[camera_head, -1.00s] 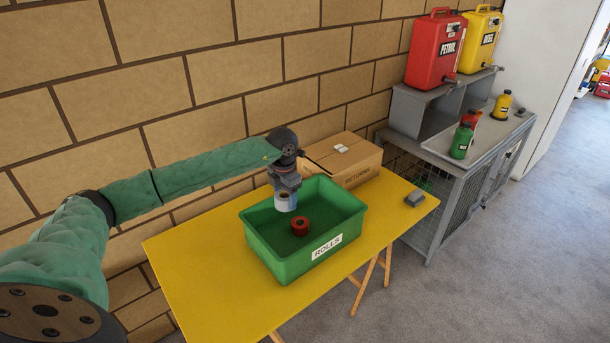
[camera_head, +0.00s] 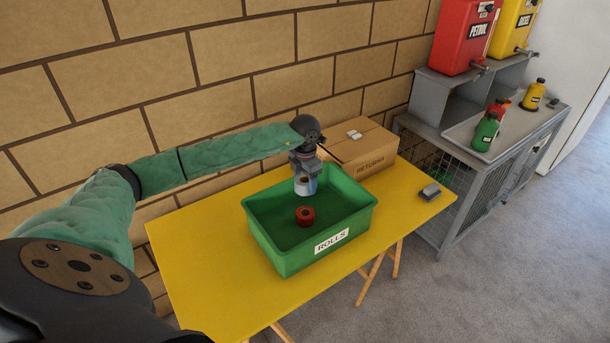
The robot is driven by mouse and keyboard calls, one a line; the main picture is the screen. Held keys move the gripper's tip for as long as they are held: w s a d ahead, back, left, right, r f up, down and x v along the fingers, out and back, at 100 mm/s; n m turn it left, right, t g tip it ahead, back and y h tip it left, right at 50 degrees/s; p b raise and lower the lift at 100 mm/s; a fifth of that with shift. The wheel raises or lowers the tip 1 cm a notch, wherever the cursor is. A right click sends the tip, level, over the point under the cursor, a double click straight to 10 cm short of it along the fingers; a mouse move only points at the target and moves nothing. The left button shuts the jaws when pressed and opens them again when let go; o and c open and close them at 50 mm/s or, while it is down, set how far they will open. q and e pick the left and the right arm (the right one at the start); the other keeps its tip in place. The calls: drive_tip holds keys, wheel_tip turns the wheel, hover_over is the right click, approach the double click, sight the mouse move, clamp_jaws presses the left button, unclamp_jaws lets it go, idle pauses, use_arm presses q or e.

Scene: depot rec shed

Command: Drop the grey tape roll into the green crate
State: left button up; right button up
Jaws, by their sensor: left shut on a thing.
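The green crate (camera_head: 275,262), labelled ROLLS, stands on the yellow table. A red roll (camera_head: 305,216) lies inside it on the crate floor. My left gripper (camera_head: 305,180) points down over the back part of the crate and is shut on the grey tape roll (camera_head: 303,187). The grey roll hangs above the crate floor, behind the red roll in the picture. My fingers partly hide it. My right gripper is not in view.
The yellow table (camera_head: 195,270) has free room left of the crate. A cardboard RETURNS box (camera_head: 372,160) stands behind right, and a small grey object (camera_head: 430,190) lies near the right edge. A grey cabinet (camera_head: 470,200) with bottles and cans stands further right. A brick wall is behind.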

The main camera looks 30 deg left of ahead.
use_arm(q)
drive_tip(key=shift+s+f, duration=0.15)
drive_tip(key=shift+f, duration=0.55)
drive_tip(key=shift+s+f, duration=0.1)
drive_tip(key=shift+f, duration=0.05)
drive_tip(key=shift+f, duration=0.1)
drive_tip(key=o, duration=1.1)
